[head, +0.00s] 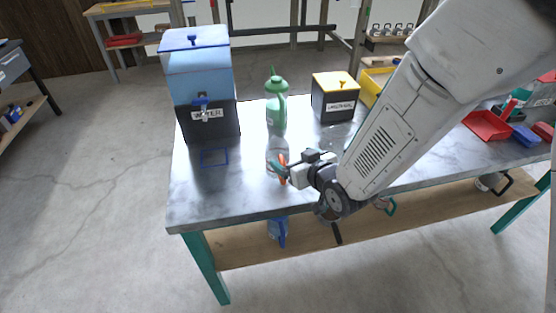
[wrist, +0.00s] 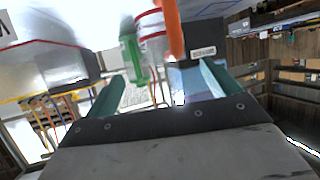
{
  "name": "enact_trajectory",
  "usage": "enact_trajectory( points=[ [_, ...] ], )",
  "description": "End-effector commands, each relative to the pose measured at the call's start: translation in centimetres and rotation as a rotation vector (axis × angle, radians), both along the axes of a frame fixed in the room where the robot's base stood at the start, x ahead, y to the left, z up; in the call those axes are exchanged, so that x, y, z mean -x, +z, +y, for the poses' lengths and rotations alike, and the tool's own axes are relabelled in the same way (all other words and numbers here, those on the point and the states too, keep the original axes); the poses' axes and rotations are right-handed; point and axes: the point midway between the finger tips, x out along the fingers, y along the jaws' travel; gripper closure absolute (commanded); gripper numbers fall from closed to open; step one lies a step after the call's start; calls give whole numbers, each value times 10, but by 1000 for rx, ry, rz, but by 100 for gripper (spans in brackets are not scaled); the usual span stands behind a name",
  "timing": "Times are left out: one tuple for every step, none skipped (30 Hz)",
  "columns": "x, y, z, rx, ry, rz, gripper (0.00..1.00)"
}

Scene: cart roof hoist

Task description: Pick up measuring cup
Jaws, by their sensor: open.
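The measuring cup (head: 272,155) is clear with an orange handle and stands on the marble-look worktop (head: 225,190), near its front edge. My gripper (head: 280,170) is open at the cup and partly covers it in the head view. In the wrist view, the cup (wrist: 151,38) shows red markings, with its orange handle pointing toward the gap between the teal fingers of my gripper (wrist: 160,82). The fingers are apart with nothing clamped between them. Whether a finger touches the cup cannot be told.
A green bottle (head: 276,108) stands behind the cup. A blue-and-black water dispenser (head: 207,85) stands at left, and a black box with a yellow lid (head: 335,97) at back right. A red bin (head: 487,124) is far right. The front-left worktop is clear.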

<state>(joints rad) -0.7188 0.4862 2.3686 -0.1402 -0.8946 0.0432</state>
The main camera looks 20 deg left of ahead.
Motion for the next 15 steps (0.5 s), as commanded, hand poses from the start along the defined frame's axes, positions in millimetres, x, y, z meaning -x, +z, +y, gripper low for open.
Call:
enact_trajectory(
  points=[
    [-4, -2, 5, -1, 0, -1, 11],
    [-6, -4, 7, 0, 0, 0, 11],
    [-9, -5, 10, 0, 0, 0, 11],
    [-10, -6, 13, -1, 0, -1, 11],
    [-12, -7, 16, 0, 1, 0, 11],
    [-14, -9, 20, 1, 1, 0, 11],
    [-16, -10, 24, 1, 1, 0, 11],
    [-19, -12, 28, 1, 1, 0, 11],
    [-22, -13, 34, 1, 0, 1, 11],
    [-24, -15, 37, 1, 0, 1, 11],
    [-27, -17, 40, 1, -1, 0, 11],
    [-31, -18, 43, 0, -1, 0, 11],
    [-33, -20, 45, 0, -1, 1, 11],
    [-34, -21, 47, 0, -1, 1, 11],
    [-36, -22, 49, 0, -1, 1, 11]
  ],
)
